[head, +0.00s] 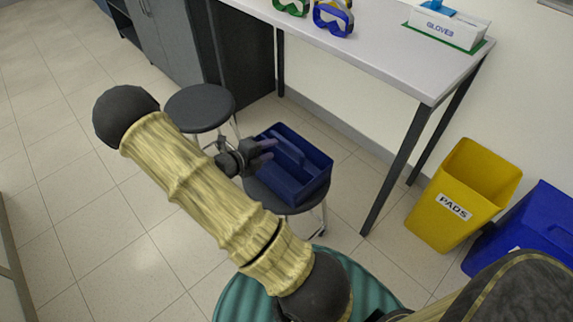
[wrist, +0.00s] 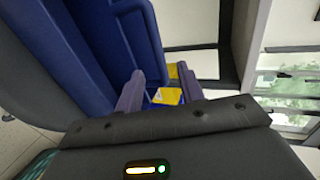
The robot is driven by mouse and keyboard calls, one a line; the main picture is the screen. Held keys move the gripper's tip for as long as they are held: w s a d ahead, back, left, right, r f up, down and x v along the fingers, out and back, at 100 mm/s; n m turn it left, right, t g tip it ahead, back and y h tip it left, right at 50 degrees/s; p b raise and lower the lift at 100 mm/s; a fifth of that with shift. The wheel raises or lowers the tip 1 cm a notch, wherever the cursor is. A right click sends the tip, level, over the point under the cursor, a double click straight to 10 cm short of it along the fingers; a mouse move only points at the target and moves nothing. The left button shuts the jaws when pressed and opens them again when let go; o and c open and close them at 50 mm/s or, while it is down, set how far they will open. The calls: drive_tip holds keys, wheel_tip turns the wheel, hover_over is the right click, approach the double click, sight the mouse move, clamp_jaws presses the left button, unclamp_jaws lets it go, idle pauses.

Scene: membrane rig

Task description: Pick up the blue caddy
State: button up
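The blue caddy (head: 318,172) is an open box with a raised central divider handle. It stands upright on a dark round stool (head: 292,206). In the head view my gripper (head: 268,148) is at the caddy's left side, with its fingers reaching over the rim toward the handle. In the wrist view my gripper (wrist: 160,84) has its two purple-grey fingers spread apart. The caddy (wrist: 60,50) fills the left of that view, and its handle panel (wrist: 133,32) comes down toward the gap between the fingers. I cannot tell whether a finger touches it.
A second dark stool (head: 200,107) stands left of the caddy. A white table (head: 390,58) behind carries green and blue goggles and a gloves box (head: 447,27). A yellow PADS bin (head: 465,190) and a blue bin (head: 530,230) stand right. The floor at left is clear.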

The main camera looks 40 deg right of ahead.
sight(285, 144)
drive_tip(key=shift+x, duration=1.9)
drive_tip(key=x, duration=0.3)
drive_tip(key=b+x, duration=0.1)
drive_tip(key=x, duration=0.1)
drive_tip(key=shift+w+f, duration=0.2)
drive_tip(key=shift+w, duration=0.1)
clamp_jaws()
